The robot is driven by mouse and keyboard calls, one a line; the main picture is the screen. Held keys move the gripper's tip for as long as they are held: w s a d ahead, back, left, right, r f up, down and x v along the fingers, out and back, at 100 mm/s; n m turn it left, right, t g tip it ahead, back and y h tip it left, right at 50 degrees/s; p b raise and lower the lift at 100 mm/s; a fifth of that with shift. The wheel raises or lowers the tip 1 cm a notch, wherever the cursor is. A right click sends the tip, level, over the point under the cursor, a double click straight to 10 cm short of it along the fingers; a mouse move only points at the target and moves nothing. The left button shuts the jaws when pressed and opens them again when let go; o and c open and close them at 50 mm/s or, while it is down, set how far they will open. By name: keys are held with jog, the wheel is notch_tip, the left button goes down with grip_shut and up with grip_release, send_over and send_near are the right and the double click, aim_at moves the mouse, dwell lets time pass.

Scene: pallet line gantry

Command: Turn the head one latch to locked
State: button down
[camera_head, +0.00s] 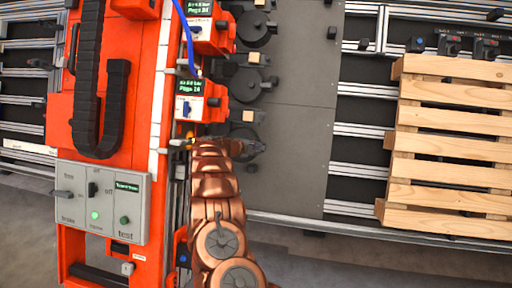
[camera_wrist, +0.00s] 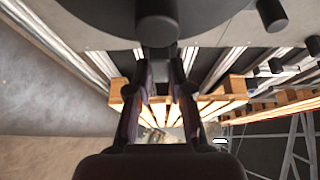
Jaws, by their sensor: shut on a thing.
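My gripper (camera_head: 252,148) reaches right from my copper-coloured arm, over the lowest dark round fitting on the grey plate. In the wrist view my gripper (camera_wrist: 160,105) has its two fingers on either side of a dark stem below a round dark knob (camera_wrist: 157,22). It is shut on this knob's stem. I cannot tell from the picture whether this part is the head one latch or which way it is turned. An orange head (camera_head: 205,100) with a green-text display and a small white switch plate stands just above my arm. Its display number is too small to read surely.
Another orange head (camera_head: 211,30) is above, with a blue cable. A grey control panel (camera_head: 102,202) with a lit green button is at lower left. A wooden pallet (camera_head: 455,150) lies on rails at right.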

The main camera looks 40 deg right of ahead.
dwell(0.5)
jog(key=c, duration=1)
grip_release()
jog(key=shift+c, duration=0.2)
jog(key=v, duration=1.2)
jog(key=shift+r, duration=0.15)
